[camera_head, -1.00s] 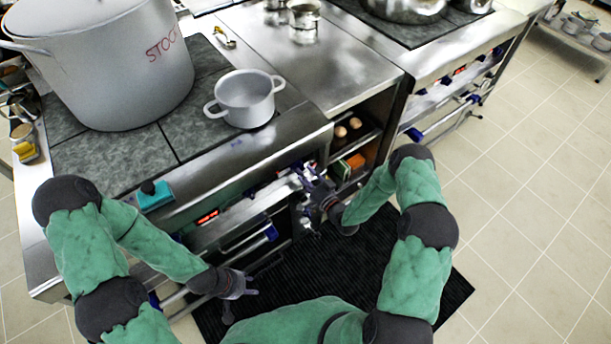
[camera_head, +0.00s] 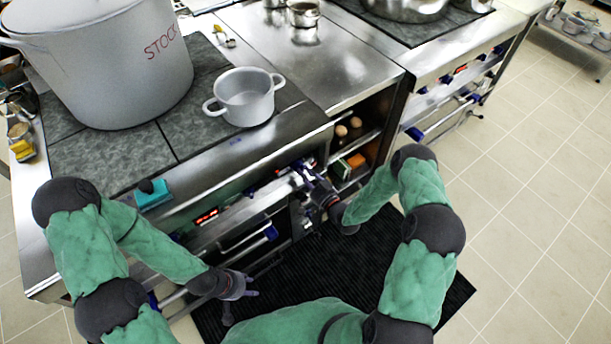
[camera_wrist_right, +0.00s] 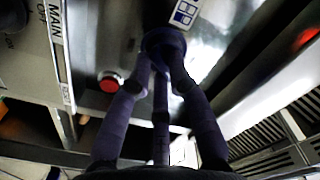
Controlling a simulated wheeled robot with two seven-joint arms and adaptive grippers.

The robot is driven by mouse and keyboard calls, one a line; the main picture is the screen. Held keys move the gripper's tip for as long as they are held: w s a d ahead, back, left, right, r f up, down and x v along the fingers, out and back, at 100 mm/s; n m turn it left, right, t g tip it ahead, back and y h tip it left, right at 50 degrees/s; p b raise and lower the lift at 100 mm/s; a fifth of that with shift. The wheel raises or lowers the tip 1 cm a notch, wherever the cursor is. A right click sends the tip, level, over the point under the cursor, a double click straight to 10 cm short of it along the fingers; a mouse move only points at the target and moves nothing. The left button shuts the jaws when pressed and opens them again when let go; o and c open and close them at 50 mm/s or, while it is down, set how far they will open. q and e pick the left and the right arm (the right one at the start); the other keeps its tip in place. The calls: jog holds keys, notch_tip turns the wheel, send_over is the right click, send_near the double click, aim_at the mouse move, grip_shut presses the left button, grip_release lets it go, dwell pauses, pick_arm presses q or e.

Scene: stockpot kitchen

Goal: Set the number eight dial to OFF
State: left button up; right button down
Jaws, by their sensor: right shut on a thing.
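My right gripper (camera_head: 312,178) is at the right end of the stove's front panel in the head view. In the right wrist view its fingers (camera_wrist_right: 162,75) are closed around a dark blue round dial (camera_wrist_right: 165,42) on the metal panel. The fingers hide much of the dial, and I cannot read its number or setting. My left gripper (camera_head: 240,290) hangs in front of the stove at the lower left, away from the panel. It seems to hold nothing, with its fingers spread apart.
A red button (camera_wrist_right: 109,82) and a MAIN label (camera_wrist_right: 56,25) are near the dial. A large stockpot (camera_head: 110,70) and a smaller pot (camera_head: 245,97) stand on the stove. A teal sponge-like block (camera_head: 153,197) lies at the front edge. Shelves with eggs (camera_head: 341,131) are to the right.

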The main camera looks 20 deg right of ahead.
jog(key=shift+d+n+b, duration=0.1)
jog(key=shift+n+b, duration=1.05)
jog(key=shift+n, duration=2.45)
jog(key=c, duration=1.2)
grip_release()
jog(key=shift+o, duration=0.2)
jog(key=shift+r, duration=0.1)
jog(key=v, duration=1.2)
